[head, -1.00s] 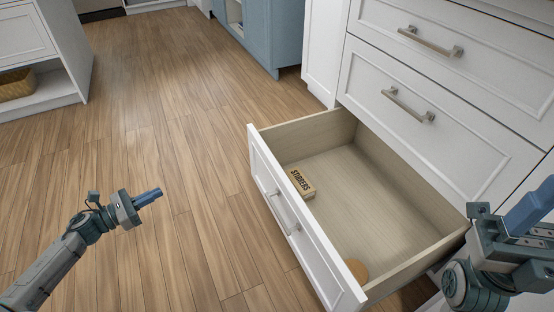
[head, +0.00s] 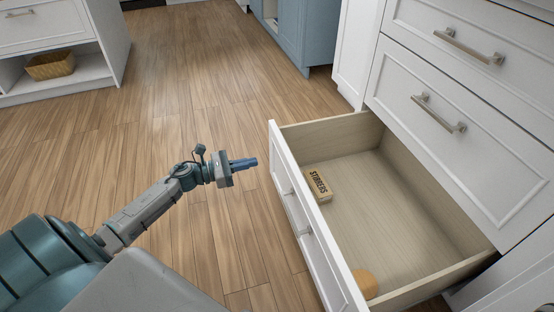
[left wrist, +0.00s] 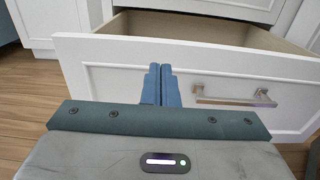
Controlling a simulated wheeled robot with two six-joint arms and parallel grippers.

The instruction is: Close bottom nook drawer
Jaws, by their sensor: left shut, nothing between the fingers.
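The bottom nook drawer (head: 400,225) is pulled far out from the white cabinet. Its white front panel (head: 318,235) with a metal bar handle (head: 300,213) faces left, towards my left gripper. Inside lie a small box marked STIRRERS (head: 317,186) and a round tan object (head: 365,284) near the front. My left gripper (head: 254,163) is shut and empty, a short way left of the drawer front. In the left wrist view the closed blue fingers (left wrist: 161,86) point at the drawer front (left wrist: 110,78), left of its handle (left wrist: 235,97). Whether the fingertips touch is unclear there. My right gripper is out of view.
Two closed drawers, each with a bar handle (head: 440,113), are above the open one. A blue cabinet (head: 308,35) stands at the back. A white shelf unit with a basket (head: 50,66) is at far left. The wood floor (head: 165,120) between is clear.

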